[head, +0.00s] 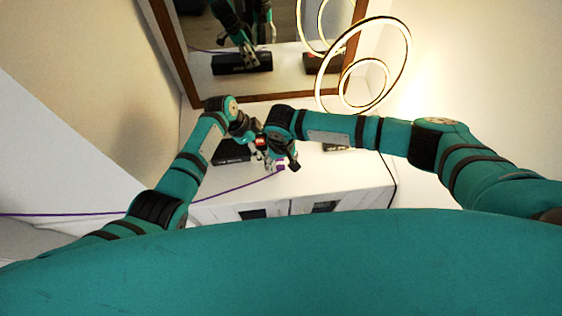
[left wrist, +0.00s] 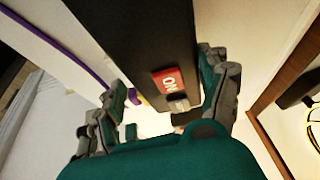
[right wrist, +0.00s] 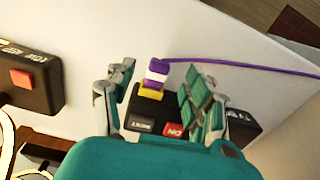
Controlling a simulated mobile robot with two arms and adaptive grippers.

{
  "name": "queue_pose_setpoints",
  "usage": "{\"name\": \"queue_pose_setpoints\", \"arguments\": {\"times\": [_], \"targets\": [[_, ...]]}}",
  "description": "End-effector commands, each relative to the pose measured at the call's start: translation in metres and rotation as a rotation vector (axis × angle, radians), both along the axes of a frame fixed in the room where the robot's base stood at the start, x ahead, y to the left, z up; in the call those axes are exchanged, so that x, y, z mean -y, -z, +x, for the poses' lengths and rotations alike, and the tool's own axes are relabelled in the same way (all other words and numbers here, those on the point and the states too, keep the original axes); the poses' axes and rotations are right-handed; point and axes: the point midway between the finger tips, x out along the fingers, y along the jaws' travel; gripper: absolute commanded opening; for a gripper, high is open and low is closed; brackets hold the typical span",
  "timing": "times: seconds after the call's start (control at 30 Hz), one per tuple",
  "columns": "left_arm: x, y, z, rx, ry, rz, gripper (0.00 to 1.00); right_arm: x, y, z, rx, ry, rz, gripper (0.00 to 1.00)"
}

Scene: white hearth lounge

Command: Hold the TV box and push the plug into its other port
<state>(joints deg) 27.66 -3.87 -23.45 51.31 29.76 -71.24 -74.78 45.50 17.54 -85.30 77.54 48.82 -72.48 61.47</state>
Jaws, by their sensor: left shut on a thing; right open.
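The TV box (head: 230,153) is black and lies on the white cabinet top. It fills the middle of the left wrist view (left wrist: 140,40), with a red ON switch (left wrist: 167,80). My left gripper (left wrist: 165,98) is shut on the box, one finger on each side. The purple plug (right wrist: 157,68) has a white band and stands at a yellow part on the box's edge; I cannot tell how deep it sits. My right gripper (right wrist: 158,95) is open, its fingers either side of the plug and above the box, which also bears a RESET label.
A purple cable (head: 235,187) runs from the plug off to the left. Another black box (right wrist: 28,75) with a red button stands apart from the TV box. A ring lamp (head: 365,75) and a wood-framed mirror (head: 262,98) stand behind. The cabinet top (head: 350,178) has free room at right.

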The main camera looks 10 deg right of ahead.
Motion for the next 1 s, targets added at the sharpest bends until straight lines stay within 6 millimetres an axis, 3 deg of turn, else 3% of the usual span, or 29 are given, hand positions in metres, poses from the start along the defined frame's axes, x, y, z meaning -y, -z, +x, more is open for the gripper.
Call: {"name": "queue_pose_setpoints", "arguments": {"times": [0.6,0.97,1.0], "targets": [[0.0,0.001,-0.001,-0.003,0.0,0.001,0.23,0.0,-0.031,0.0,0.001,-0.001,0.0,0.54],[0.0,0.001,-0.001,-0.003,0.0,0.001,0.23,0.0,-0.035,0.0,0.001,0.0,0.0,0.54],[0.0,0.001,-0.001,-0.003,0.0,0.001,0.79,0.0,-0.035,0.0,0.001,0.0,0.0,0.54]]}}
